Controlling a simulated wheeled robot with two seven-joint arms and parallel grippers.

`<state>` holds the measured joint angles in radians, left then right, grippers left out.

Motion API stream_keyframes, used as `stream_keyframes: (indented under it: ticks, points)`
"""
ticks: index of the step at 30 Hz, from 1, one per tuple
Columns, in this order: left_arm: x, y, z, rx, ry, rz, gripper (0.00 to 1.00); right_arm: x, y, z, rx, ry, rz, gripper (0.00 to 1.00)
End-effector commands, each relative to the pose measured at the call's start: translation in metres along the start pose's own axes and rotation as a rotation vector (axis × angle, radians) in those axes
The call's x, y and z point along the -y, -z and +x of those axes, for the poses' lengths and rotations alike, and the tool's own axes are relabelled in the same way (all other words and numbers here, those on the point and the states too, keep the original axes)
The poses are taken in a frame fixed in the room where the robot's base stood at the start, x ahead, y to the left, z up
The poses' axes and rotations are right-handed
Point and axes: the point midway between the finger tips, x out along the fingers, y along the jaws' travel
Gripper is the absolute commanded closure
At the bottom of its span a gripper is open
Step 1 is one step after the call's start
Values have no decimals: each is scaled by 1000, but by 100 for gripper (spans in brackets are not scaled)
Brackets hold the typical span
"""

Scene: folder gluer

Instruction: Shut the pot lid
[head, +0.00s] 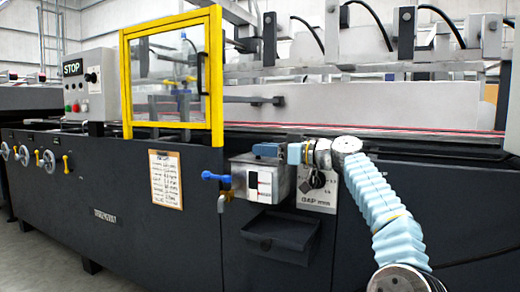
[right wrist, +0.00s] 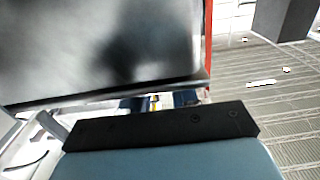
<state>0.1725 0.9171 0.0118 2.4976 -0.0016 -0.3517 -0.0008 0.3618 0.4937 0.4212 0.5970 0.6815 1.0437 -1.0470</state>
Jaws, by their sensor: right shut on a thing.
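My right gripper (head: 265,150) reaches in from the right and is at the pot's top edge. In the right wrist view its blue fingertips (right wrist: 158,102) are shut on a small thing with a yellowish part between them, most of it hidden. A large grey plate fills the upper left of that view. I cannot tell the lid's angle, as the gripper covers much of the pot's top. My left gripper is not in view.
A blue-handled valve (head: 216,177) sticks out left of the pot. A black tray (head: 280,230) juts out below it. A yellow-framed guard (head: 217,80) stands above left.

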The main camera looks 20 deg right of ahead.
Motion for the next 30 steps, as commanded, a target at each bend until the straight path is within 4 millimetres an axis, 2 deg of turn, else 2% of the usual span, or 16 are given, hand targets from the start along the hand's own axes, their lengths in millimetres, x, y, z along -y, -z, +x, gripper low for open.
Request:
stream_keyframes:
  ticks: [16,17,21,30]
  points:
    - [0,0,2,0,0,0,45,-4,-5,-3,5,3,-22,100]
    - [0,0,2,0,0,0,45,-4,-5,-3,5,2,-22,67]
    - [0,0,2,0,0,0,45,-4,-4,-3,3,2,-21,47]
    - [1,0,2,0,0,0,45,-4,-3,-5,1,0,-22,47]
